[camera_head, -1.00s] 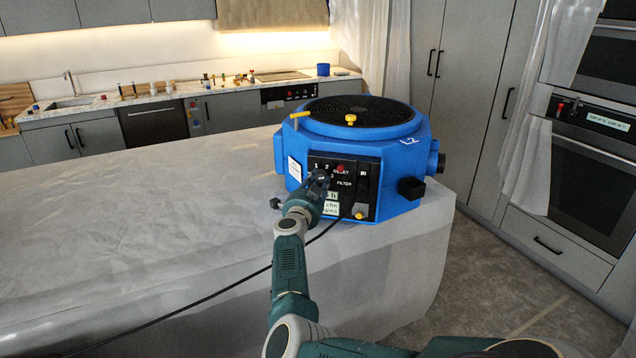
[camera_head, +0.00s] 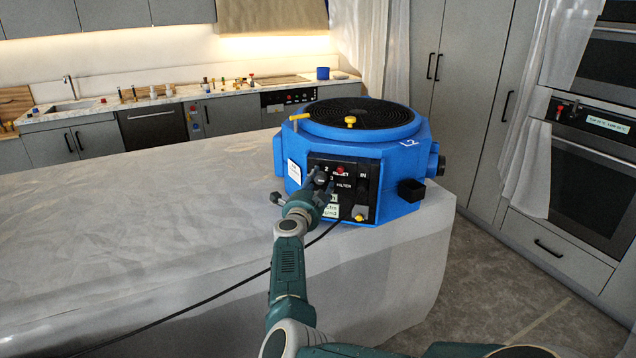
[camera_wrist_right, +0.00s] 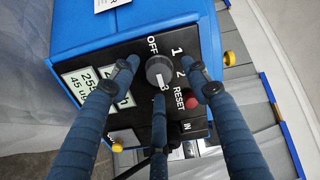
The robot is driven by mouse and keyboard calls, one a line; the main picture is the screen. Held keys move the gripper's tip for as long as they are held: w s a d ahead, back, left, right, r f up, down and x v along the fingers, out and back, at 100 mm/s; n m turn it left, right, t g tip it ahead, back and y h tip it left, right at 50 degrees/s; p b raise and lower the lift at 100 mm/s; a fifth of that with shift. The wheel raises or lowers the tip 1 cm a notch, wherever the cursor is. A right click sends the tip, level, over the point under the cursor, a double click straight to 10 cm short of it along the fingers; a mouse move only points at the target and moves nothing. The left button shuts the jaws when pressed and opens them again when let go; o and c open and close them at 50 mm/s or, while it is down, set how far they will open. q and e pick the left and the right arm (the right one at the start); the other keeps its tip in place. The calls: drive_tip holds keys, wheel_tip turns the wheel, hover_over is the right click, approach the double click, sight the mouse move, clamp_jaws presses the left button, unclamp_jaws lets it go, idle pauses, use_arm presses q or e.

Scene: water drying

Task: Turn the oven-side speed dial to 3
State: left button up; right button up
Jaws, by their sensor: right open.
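The blue air mover (camera_head: 402,165), marked L2, stands on the covered table with its black control panel (camera_head: 347,207) facing me. The grey round speed dial (camera_wrist_right: 157,68) shows in the right wrist view, with OFF, 1, 2 and 3 printed around it. Its white pointer mark is at the 3. My right gripper (camera_head: 318,184) is at the panel in front of the dial. In the right wrist view its three dark fingers (camera_wrist_right: 160,82) are spread around the dial, open, with gaps to its sides. In the head view the gripper hides the dial.
A red reset button (camera_wrist_right: 192,102) is close to one finger. A black cable (camera_head: 215,296) runs from the panel across the pale sheeted table (camera_head: 130,210). The oven (camera_head: 592,170) is at the right, with floor space between.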

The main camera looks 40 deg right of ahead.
wheel_tip(320, 180, up, 10)
idle(0.4)
idle(0.3)
drive_tip(key=shift+f, duration=0.1)
